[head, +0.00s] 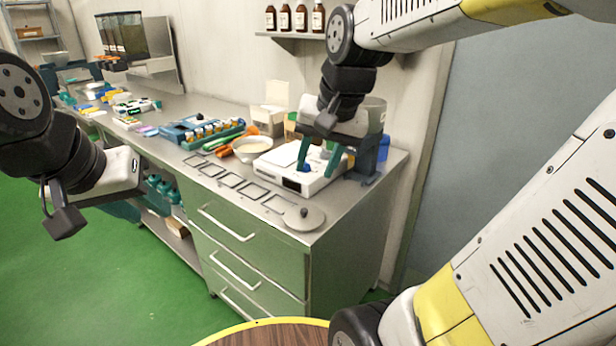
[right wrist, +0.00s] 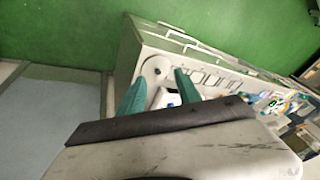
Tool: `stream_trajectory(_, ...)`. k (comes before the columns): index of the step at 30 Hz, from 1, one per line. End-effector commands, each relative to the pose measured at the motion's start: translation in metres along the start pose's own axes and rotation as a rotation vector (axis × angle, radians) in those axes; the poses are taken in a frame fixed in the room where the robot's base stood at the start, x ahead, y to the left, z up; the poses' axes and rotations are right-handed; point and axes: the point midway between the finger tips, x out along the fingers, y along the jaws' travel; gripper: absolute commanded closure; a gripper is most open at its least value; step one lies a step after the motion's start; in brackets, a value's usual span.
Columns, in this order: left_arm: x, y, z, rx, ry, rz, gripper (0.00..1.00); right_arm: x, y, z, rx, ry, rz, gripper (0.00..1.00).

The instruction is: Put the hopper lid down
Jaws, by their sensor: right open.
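The hopper lid, a round grey disc with a dark knob (head: 304,217), lies flat on the counter at its near right corner. It also shows in the right wrist view (right wrist: 155,68), beyond the fingertips. My right gripper (head: 320,162) is open, with its teal fingers apart and pointing down over the white device (head: 292,178), behind the lid. Nothing shows held between the fingers, and the lid is apart from them. My left gripper (head: 120,185) hangs at the left, in front of the counter; its fingers are not clear.
On the steel counter (head: 345,195) are a white bowl (head: 252,148), a blue rack of small jars (head: 205,130) and a row of square dark frames (head: 232,181). Brown bottles (head: 300,18) stand on a wall shelf. A round wooden top (head: 270,335) is at the bottom.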

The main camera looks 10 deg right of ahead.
Motion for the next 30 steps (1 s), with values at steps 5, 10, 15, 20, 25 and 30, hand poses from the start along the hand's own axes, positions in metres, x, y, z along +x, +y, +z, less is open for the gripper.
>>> stream_trajectory(5, 0.000, 0.000, 0.000, 0.000, 0.000, 0.000, 0.64, -0.019, 0.009, 0.047, -0.245, 0.106, -0.065, 0.60)
stream_trajectory(10, 0.000, 0.000, 0.000, 0.000, 0.000, 0.000, 0.64, -0.022, 0.013, 0.066, -0.363, 0.155, -0.085, 0.60)
stream_trajectory(15, 0.000, 0.000, 0.000, 0.000, 0.000, 0.000, 0.64, -0.022, 0.013, 0.069, -0.383, 0.162, -0.087, 0.60)
stream_trajectory(20, 0.000, 0.000, 0.000, 0.000, 0.000, 0.000, 0.64, -0.022, 0.013, 0.069, -0.381, 0.161, -0.086, 0.60)
stream_trajectory(25, 0.000, 0.000, 0.000, 0.000, 0.000, 0.000, 0.64, -0.022, 0.013, 0.069, -0.380, 0.161, -0.086, 0.60)
stream_trajectory(30, 0.000, 0.000, 0.000, 0.000, 0.000, 0.000, 0.64, -0.022, 0.013, 0.069, -0.380, 0.161, -0.086, 0.60)
